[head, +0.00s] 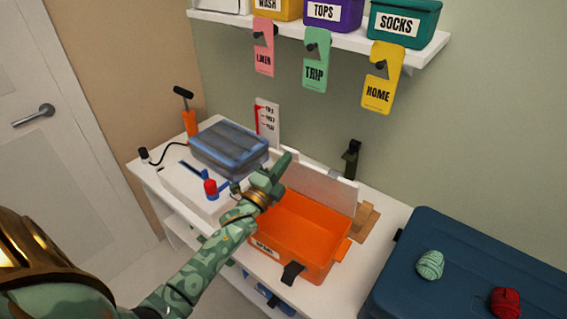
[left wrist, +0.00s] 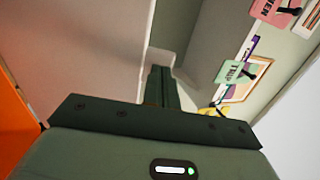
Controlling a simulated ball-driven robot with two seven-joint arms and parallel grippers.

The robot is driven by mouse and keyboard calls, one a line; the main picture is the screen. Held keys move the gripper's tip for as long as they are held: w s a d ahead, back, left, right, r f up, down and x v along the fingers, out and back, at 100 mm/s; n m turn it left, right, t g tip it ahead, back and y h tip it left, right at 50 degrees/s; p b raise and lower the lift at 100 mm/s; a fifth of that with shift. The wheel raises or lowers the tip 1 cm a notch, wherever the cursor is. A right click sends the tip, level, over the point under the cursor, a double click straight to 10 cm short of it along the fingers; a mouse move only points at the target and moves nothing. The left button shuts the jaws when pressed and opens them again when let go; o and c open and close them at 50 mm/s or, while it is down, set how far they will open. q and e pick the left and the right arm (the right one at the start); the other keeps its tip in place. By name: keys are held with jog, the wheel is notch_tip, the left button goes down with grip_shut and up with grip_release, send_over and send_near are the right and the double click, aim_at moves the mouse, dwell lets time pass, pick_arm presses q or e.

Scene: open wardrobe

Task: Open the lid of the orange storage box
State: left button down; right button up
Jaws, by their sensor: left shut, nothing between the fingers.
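The orange storage box (head: 322,230) stands on the white table, and its orange interior is visible. Its pale lid (head: 325,182) stands raised along the back edge of the box. A dark latch (head: 292,274) hangs at the box's front. My left gripper (head: 284,160) is shut and empty, over the box's back left corner near the lid's left end. Whether it touches the lid I cannot tell. In the left wrist view, the shut fingers (left wrist: 160,82) point ahead, with an orange part of the box (left wrist: 14,115) at left. My right gripper is not in view.
A blue-grey case (head: 230,148) lies on a white unit with a red knob (head: 210,187), left of my gripper. A dark blue chest (head: 450,262) with two yarn balls stands at right. Tags hang from the shelf (head: 345,38) above.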

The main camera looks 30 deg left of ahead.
aim_at(289, 151)
pick_arm(q)
jog(key=w+r+p, duration=0.1)
jog(key=p, duration=0.1)
jog(key=w+r+g+p, duration=0.1)
jog(key=w+p, duration=0.1)
jog(key=shift+r, duration=0.1)
jog(key=shift+w+f+b, duration=0.3)
jog(key=shift+w+b, duration=0.2)
jog(key=shift+w, duration=0.15)
jog(key=shift+w+g, duration=0.3)
jog(key=shift+w, duration=0.25)
jog(key=shift+s, duration=0.1)
